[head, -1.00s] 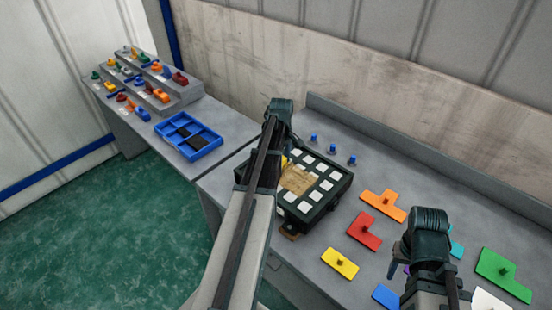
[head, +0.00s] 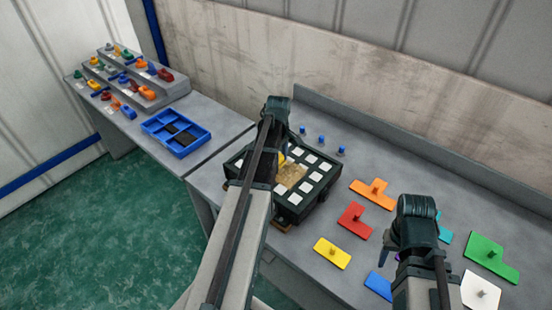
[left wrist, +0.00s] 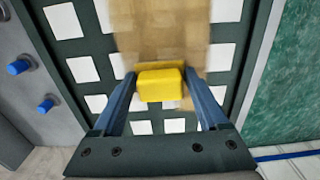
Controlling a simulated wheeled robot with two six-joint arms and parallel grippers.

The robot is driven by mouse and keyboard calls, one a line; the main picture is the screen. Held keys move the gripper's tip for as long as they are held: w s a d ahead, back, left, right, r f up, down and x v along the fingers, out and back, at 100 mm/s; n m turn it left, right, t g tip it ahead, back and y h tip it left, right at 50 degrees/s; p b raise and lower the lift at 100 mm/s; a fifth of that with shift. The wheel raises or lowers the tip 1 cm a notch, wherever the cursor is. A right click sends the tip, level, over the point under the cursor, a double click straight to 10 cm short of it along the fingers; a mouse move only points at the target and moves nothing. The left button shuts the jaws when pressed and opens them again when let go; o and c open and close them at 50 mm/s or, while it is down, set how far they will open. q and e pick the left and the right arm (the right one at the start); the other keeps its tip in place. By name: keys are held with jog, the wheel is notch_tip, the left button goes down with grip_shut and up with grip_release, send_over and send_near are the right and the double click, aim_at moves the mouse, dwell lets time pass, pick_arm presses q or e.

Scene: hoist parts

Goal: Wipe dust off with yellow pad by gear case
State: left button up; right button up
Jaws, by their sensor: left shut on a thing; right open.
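The gear case (head: 300,213) is a dark box on the bench with rows of white squares on its top; it fills much of the left wrist view (left wrist: 232,65). A tan dust patch (head: 291,178) lies over its middle and also shows in the left wrist view (left wrist: 160,30). My left gripper (left wrist: 160,84) is shut on the yellow pad (left wrist: 160,88), which is over the case at the edge of the dust. I cannot tell if the pad touches. In the head view my arm hides most of it. My right gripper (head: 391,240) is open and empty above the bench's right part.
Flat knobbed shapes lie right of the case: orange (head: 372,194), red (head: 353,220), yellow (head: 332,253), green (head: 492,257) and others. Several blue pegs (head: 321,140) stand behind the case. A blue tray (head: 176,132) and stepped rack (head: 135,85) are on the left table.

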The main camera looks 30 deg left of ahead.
aim_at(290, 178)
pick_arm(q)
jog(key=shift+s+d, duration=0.15)
jog(key=shift+d, duration=1.65)
jog(key=shift+d, duration=0.1)
jog(key=shift+s+d+f, duration=0.1)
jog(key=shift+s+d, duration=0.05)
jog(key=shift+d, duration=0.7)
jog(key=shift+s+d, duration=0.1)
jog(key=shift+d, duration=0.7)
jog(key=shift+s+d, duration=0.15)
jog(key=shift+d, duration=1.55)
jog(key=shift+s, duration=0.85)
jog(key=shift+w+a, duration=0.15)
jog(key=shift+a, duration=0.7)
jog(key=shift+w+a, duration=0.15)
jog(key=shift+a, duration=0.9)
jog(key=shift+a, duration=0.1)
